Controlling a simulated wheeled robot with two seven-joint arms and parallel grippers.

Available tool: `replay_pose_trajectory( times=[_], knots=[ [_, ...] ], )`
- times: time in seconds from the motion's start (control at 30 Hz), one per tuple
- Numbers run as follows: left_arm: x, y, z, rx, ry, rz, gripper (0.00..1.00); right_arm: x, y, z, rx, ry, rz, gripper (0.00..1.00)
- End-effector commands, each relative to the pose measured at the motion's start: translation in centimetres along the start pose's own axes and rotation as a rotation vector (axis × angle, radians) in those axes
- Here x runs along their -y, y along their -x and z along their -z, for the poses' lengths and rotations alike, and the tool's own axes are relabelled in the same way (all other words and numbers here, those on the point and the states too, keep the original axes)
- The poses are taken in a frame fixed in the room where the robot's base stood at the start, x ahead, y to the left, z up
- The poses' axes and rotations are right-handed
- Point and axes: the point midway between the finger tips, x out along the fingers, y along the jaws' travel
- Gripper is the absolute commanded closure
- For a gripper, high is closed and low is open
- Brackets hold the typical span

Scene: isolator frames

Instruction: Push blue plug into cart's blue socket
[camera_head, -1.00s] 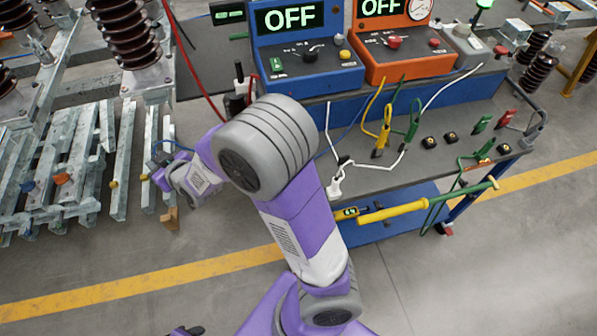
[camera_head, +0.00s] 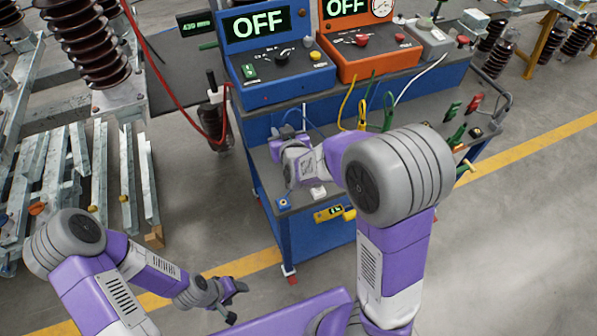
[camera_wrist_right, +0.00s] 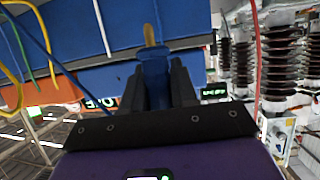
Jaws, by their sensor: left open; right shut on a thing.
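My right gripper (camera_wrist_right: 155,82) is shut on the blue plug (camera_wrist_right: 153,68), whose yellowish tip points away from the wrist, toward a blue panel. In the head view, my right gripper (camera_head: 283,142) is over the left part of the cart's tabletop, and the plug there is too small to tell. A small blue block with a dark centre, perhaps the blue socket (camera_head: 284,203), sits at the cart's near left corner, below and apart from the gripper. My left gripper (camera_head: 234,302) is open and empty above the floor, left of the cart.
The cart (camera_head: 300,240) carries a blue box (camera_head: 280,65) and an orange box (camera_head: 372,58), both reading OFF. White, yellow and green cables hang over its top. A white plug (camera_head: 319,192) lies near its front edge. Insulators (camera_head: 85,40) and metal beams stand left.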

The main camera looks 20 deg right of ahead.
Motion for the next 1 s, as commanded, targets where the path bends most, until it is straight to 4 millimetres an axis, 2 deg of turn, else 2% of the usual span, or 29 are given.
replay_pose_trajectory(
  times=[0.03,0.27,0.7,0.83,1.0],
  knots=[
    [0.0,0.0,0.0,0.000,0.001,0.000,0.43,0.7,0.1,0.1,-0.002,-0.007,-0.020,1.00],
    [0.0,0.0,0.0,0.000,0.001,0.000,0.43,2.0,1.3,-0.7,-0.001,-0.077,-0.198,1.00],
    [0.0,-0.1,0.0,0.000,0.000,0.000,0.43,2.5,7.7,-6.0,-0.001,-0.238,-0.593,1.00],
    [0.0,-0.1,0.0,0.000,0.000,0.000,0.43,2.5,8.7,-6.7,-0.001,-0.259,-0.635,1.00],
    [0.0,-0.1,0.0,0.000,0.000,0.000,0.43,2.4,8.8,-6.8,0.000,-0.265,-0.645,1.00]
  ],
)
